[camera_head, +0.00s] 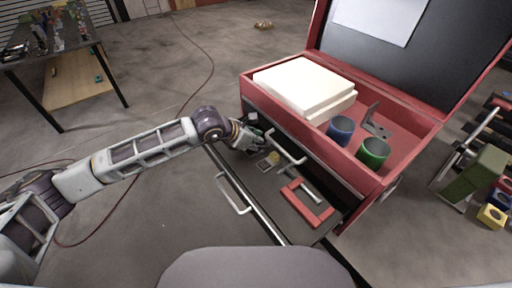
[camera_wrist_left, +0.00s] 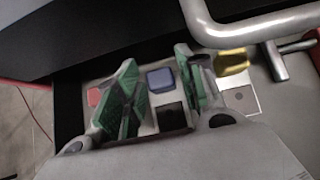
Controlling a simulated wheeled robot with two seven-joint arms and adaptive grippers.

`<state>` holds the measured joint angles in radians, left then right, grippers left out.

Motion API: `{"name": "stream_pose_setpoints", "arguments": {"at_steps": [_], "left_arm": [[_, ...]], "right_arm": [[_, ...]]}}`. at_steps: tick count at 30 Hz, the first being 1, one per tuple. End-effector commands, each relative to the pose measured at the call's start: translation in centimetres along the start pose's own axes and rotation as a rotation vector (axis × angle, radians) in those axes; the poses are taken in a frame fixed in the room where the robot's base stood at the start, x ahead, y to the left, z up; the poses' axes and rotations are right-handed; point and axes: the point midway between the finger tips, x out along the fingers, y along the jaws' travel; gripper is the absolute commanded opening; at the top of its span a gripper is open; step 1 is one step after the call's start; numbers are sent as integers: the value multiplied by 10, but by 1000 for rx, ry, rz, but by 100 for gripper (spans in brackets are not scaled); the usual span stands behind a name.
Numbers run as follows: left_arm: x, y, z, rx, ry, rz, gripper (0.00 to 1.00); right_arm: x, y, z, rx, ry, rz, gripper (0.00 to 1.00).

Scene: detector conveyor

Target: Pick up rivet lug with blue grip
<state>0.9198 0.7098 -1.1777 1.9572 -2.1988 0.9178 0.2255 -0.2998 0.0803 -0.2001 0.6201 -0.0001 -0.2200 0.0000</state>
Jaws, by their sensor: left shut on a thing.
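The rivet lug with the blue grip (camera_wrist_left: 161,78) shows in the left wrist view between the green-padded fingers of my left gripper (camera_wrist_left: 157,84). The fingers are shut on it; their exact contact is hard to see. A dark square (camera_wrist_left: 171,117) lies just below the blue grip. In the head view my left gripper (camera_head: 256,144) is low over the open drawer (camera_head: 262,192), and the blue grip cannot be made out there. A red grip (camera_wrist_left: 93,97) is left of the fingers. My right gripper is out of view.
The drawer's metal handle (camera_head: 235,198) is at its front, and a red frame (camera_head: 307,203) lies in the drawer. The red case (camera_head: 400,190) above holds white blocks (camera_head: 300,84), a blue cup (camera_head: 340,131) and a green cup (camera_head: 374,153).

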Motion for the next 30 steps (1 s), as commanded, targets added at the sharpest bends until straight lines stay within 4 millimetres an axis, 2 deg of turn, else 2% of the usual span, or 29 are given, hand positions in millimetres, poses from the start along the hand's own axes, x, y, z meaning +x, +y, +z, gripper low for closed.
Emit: {"name": "stream_pose_setpoints", "arguments": {"at_steps": [20,30], "left_arm": [[-7,-1,8,1,-3,-1,11],[-27,0,-12,0,-1,0,11]], "right_arm": [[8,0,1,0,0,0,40],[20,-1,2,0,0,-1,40]]}}
